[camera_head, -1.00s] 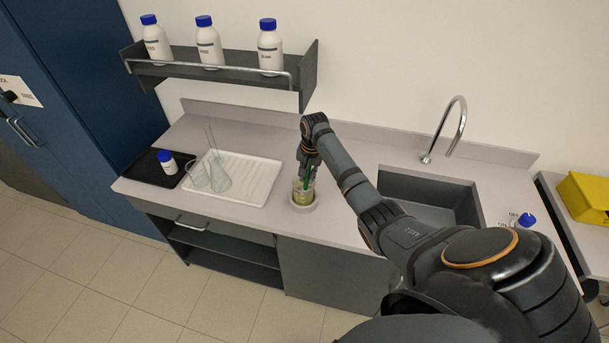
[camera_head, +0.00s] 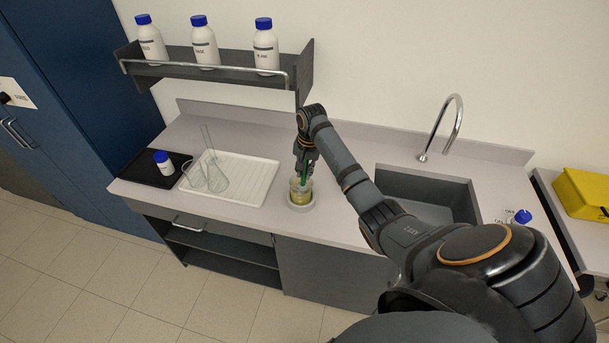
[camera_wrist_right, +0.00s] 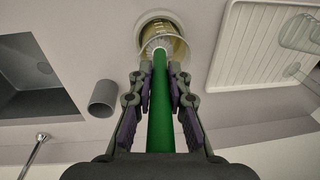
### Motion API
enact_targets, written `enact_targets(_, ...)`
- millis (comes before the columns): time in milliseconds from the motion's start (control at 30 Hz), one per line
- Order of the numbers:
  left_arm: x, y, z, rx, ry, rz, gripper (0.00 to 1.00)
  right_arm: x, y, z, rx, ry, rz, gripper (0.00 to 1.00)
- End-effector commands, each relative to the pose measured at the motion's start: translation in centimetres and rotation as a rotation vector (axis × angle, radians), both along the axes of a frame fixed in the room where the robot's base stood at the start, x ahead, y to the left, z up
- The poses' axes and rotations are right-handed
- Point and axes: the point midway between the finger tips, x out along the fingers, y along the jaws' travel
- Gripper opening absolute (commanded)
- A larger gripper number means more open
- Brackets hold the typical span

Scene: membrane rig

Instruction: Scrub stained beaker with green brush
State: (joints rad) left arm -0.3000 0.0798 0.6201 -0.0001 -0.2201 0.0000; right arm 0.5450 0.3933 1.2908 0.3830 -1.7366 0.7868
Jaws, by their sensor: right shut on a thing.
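The stained beaker (camera_head: 300,191), clear glass with a yellowish tint, stands upright in a pale round holder (camera_head: 301,206) on the counter. It also shows in the right wrist view (camera_wrist_right: 180,48). My right gripper (camera_head: 304,165) is above the beaker, shut on the green brush (camera_wrist_right: 161,100). In the right wrist view the green handle runs between both fingers, and the brush's white head (camera_wrist_right: 160,41) reaches down inside the beaker. My left gripper is not in view.
A white drying tray (camera_head: 255,182) with clear glassware and a black tray (camera_head: 143,170) with a white bottle (camera_head: 164,163) stand left. A sink (camera_head: 428,195) with a faucet (camera_head: 441,128) lies right. A shelf (camera_head: 215,68) with bottles hangs above. A grey cylinder (camera_wrist_right: 104,98) shows in the wrist view.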

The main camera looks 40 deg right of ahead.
Motion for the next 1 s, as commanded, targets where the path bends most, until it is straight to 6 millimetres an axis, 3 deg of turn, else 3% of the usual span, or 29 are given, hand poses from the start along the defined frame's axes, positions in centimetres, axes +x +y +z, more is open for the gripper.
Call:
enact_targets(367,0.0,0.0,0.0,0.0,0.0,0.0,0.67,0.0,0.0,1.0,0.0,0.0,0.0,0.0)
enact_targets(1000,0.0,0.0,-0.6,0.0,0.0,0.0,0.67,0.0,0.0,-3.0,-0.001,-0.001,0.001,0.0)
